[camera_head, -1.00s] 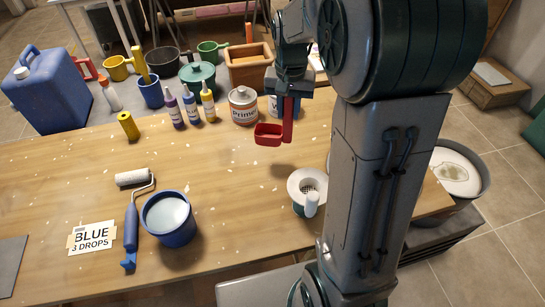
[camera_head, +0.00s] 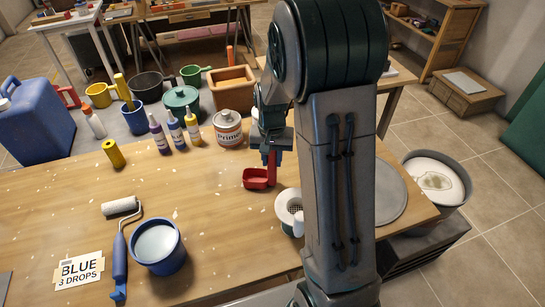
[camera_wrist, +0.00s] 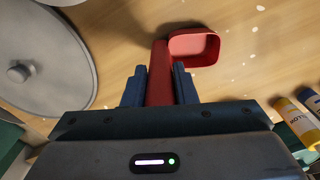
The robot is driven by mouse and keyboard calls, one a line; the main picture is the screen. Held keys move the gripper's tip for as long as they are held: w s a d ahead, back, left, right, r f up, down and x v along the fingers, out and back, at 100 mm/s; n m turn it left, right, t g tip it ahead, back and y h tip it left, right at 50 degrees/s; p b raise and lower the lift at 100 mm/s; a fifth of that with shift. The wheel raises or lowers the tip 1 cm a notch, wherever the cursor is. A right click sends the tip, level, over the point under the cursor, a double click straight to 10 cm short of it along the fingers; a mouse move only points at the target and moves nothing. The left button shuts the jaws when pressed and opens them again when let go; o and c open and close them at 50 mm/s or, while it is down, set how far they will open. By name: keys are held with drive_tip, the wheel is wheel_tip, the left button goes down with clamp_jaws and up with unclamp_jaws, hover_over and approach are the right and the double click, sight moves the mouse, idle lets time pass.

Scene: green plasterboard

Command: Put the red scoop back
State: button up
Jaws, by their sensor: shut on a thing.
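The red scoop (camera_head: 257,179) has a square bowl and an upright handle. My gripper (camera_head: 271,156) is shut on its handle, with the bowl low near the wooden table (camera_head: 200,215). In the wrist view the handle runs between the two fingers of my gripper (camera_wrist: 159,88), and the bowl (camera_wrist: 194,47) points away to the upper right. I cannot tell whether the bowl touches the table.
A white strainer cup (camera_head: 290,209) is close at the right. A blue bucket (camera_head: 158,247) and a roller (camera_head: 121,207) are at the front left.

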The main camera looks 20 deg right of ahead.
drive_tip(key=shift+f, duration=0.2)
drive_tip(key=o, duration=1)
drive_tip(key=shift+r, duration=0.2)
